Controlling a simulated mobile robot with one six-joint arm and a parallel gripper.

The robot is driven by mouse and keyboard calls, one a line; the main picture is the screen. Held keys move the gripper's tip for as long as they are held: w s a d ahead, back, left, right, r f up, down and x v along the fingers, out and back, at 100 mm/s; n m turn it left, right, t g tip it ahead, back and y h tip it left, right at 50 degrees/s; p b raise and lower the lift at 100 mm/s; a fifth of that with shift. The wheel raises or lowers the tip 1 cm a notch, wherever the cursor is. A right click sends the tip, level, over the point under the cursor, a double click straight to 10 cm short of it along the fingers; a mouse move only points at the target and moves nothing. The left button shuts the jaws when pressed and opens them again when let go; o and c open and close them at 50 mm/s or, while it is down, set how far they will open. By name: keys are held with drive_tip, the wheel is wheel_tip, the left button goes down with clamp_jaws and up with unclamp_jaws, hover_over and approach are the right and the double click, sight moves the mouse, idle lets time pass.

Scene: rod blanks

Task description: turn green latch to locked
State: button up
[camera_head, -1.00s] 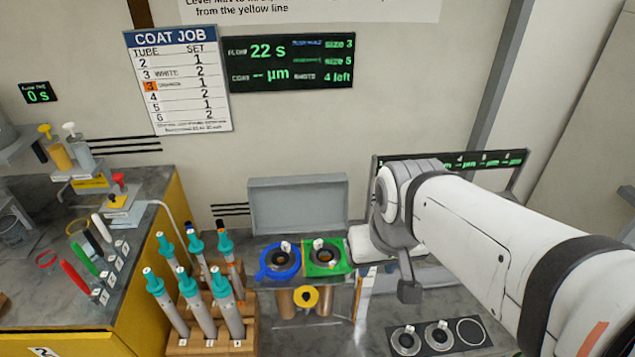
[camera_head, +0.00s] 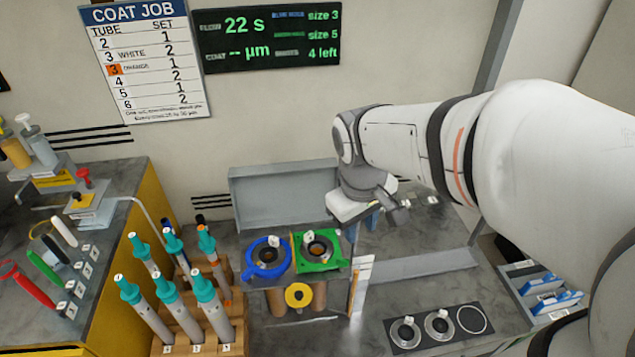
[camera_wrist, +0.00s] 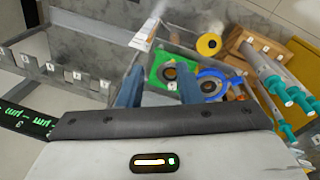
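The green latch is on a square green plate with a dark round ring (camera_head: 318,250), beside the blue round unit (camera_head: 266,258) on the stand. In the wrist view the green plate (camera_wrist: 157,84) lies beyond my fingers, with the blue unit (camera_wrist: 213,86) to its right. I cannot tell the latch's exact position. My gripper (camera_head: 362,222) is just right of and behind the green plate, apart from it. In the wrist view its two blue fingers (camera_wrist: 161,72) are spread with nothing between them.
A yellow ring (camera_head: 298,295) sits on the stand front below the plates. A white upright card (camera_head: 362,285) stands to the right. A rack of teal-capped tubes (camera_head: 185,335) is at left. A dark ring tray (camera_head: 438,329) lies front right. Grey counter between is clear.

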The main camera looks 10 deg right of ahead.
sight(342, 259)
drive_tip(key=w+a+f+n+g+h+b, duration=0.3)
drive_tip(key=w+f+n+b, duration=0.55)
drive_tip(key=f, duration=0.75)
drive_tip(key=shift+n, duration=0.45)
drive_tip(key=d+f, duration=0.1)
drive_tip(key=f, duration=0.1)
drive_tip(key=d+f, duration=0.1)
drive_tip(key=f, duration=0.1)
drive_tip(key=w+f, duration=0.1)
drive_tip(key=f, duration=0.2)
drive_tip(key=shift+w+d, duration=0.1)
drive_tip(key=shift+d, duration=0.3)
drive_tip(key=shift+c, duration=0.3)
clamp_jaws()
